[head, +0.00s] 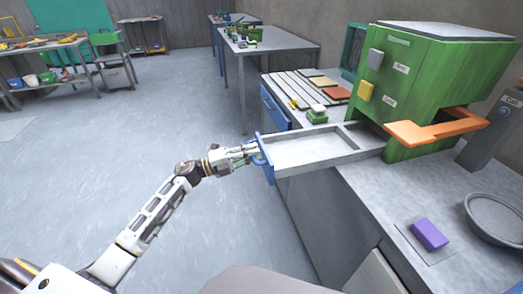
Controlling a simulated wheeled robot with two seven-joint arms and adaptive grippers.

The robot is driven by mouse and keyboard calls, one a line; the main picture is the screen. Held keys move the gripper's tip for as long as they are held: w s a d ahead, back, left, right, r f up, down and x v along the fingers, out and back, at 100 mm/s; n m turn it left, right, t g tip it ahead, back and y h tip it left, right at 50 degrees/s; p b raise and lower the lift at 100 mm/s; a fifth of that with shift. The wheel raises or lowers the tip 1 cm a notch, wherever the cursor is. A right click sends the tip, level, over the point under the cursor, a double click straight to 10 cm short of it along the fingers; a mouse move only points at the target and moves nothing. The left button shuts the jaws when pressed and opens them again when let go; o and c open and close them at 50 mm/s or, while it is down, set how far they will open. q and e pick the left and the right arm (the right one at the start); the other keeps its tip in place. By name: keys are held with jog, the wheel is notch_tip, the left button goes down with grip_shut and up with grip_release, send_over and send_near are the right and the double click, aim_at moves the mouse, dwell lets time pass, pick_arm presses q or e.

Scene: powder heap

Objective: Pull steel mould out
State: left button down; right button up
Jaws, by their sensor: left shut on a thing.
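The steel mould (310,149) is a grey, shallow tray that extends to the left out of the green machine (440,75) on the counter. Its blue end plate (264,160) hangs past the counter's left edge. The mould looks level and empty, and its right end is still at the machine's opening. My left gripper (252,153) is shut on the mould's handle at the blue end plate; the handle is mostly hidden by the fingers. My right gripper is not in view.
An orange guard (436,130) juts from the machine's front. A purple block (429,234) and a grey round dish (497,218) lie on the counter at the right. A small green item (317,114) stands just behind the mould. The floor at left is clear.

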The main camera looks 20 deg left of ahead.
pick_arm(q)
jog(key=r+p+v, duration=0.1)
jog(key=r+v, duration=0.1)
jog(key=v, duration=1.2)
jog(key=shift+s+a+r+p, duration=0.3)
jog(key=shift+a, duration=0.05)
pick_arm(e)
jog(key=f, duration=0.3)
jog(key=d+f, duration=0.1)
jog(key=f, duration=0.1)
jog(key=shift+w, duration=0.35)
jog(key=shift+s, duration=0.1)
pick_arm(q)
jog(key=c, duration=1.5)
grip_release()
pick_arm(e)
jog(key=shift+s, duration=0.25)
